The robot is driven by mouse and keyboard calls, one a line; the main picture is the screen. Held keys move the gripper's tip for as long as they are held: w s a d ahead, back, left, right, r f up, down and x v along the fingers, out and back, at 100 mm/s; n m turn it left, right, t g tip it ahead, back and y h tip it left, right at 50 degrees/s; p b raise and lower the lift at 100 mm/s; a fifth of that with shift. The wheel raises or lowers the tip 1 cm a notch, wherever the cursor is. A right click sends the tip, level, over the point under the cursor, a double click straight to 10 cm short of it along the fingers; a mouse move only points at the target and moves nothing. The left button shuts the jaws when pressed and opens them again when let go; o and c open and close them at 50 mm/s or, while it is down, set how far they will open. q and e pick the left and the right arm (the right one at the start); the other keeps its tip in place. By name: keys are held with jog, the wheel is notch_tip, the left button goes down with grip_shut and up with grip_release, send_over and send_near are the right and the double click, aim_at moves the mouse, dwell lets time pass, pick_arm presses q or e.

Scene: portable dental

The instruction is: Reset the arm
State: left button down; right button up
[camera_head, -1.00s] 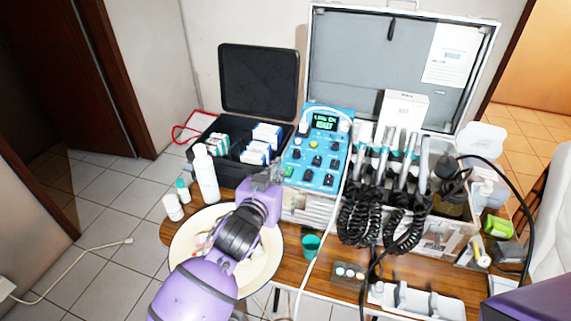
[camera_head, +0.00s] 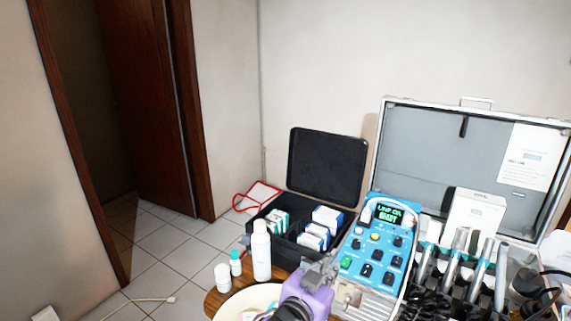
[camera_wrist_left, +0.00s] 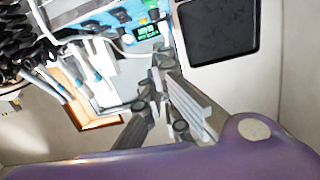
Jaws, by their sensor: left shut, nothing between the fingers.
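My left arm shows in purple at the bottom of the head view. Its grey left gripper (camera_head: 322,270) is shut and empty, above the wooden table, just left of the blue control unit (camera_head: 378,245) and in front of the black case. In the left wrist view the gripper's fingers (camera_wrist_left: 160,72) are together with nothing between them. The blue unit's lit screen shows near them there. My right gripper is not in view.
A white bottle (camera_head: 261,250) and two small containers stand left of my gripper. The open black case (camera_head: 328,165) holds several small boxes. A cream basin (camera_head: 235,305) lies partly under my arm. An open metal case (camera_head: 437,170) with dental handpieces stands at the right.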

pick_arm(q)
jog(key=s+a+f+n+y, duration=0.1)
jog(key=s+a+f, duration=0.3)
jog(key=a+f, duration=0.1)
jog(key=s+a+f+n+y, duration=0.1)
jog(key=s+a+f+y, duration=0.1)
jog(key=s+a+f, duration=0.2)
jog(key=s+a+f+n+y+p, duration=0.1)
jog(key=s+a+f+n+y, duration=0.1)
jog(key=a+f, duration=0.6)
jog(key=shift+s+a+f+g, duration=0.1)
jog(key=shift+s+a+g, duration=0.05)
jog(key=shift+s+a, duration=0.4)
jog(key=shift+s+a+g, duration=0.15)
jog(key=shift+s+a, duration=0.2)
jog(key=shift+a, duration=0.35)
jog(key=s+a+f+n+g+y, duration=0.1)
jog(key=s+a+f, duration=0.3)
jog(key=s, duration=0.4)
jog(key=s+a+f+n+g+y, duration=0.1)
jog(key=s+a+f, duration=0.3)
jog(key=s, duration=0.4)
jog(key=s+a+f+n+g+y+p, duration=0.1)
jog(key=s+a+f, duration=0.3)
jog(key=s, duration=0.4)
jog(key=shift+s+a+f+g+y, duration=0.25)
jog(key=shift+a+f+g+y, duration=0.15)
jog(key=shift+a+g, duration=0.1)
